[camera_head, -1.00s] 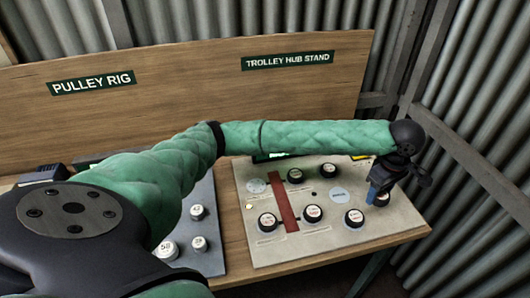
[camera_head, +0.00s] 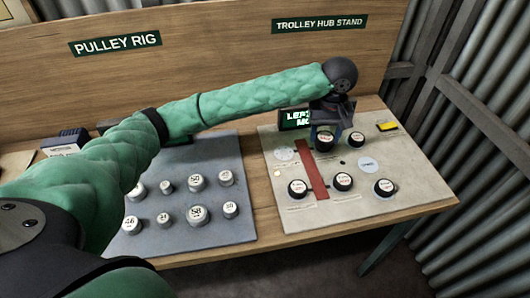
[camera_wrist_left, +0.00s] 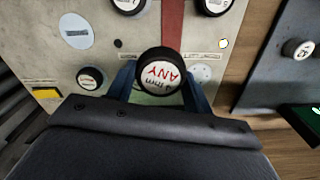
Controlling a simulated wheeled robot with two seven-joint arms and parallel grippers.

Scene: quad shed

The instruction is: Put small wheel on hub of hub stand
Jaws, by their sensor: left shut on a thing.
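The trolley hub stand (camera_head: 400,210) is a light panel on the right of the bench, with a red bar (camera_head: 311,170) and several dark round pieces with white labelled tops. My left gripper (camera_head: 323,127) is over its back part, pointing down. Its blue fingers are shut on a dark wheel (camera_wrist_left: 160,70) with a white top reading "ANY" in red. A round piece also shows at the gripper in the head view (camera_head: 325,139). I cannot tell whether the held wheel sits on a hub or is above one. My right gripper is not in view.
Close beside the held wheel stands another round piece (camera_head: 357,139); more stand in front (camera_head: 298,187), (camera_head: 342,181), (camera_head: 384,187). A green-lit display (camera_head: 295,119) is behind left. The grey pulley rig panel (camera_head: 180,240) with several numbered pieces lies left.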

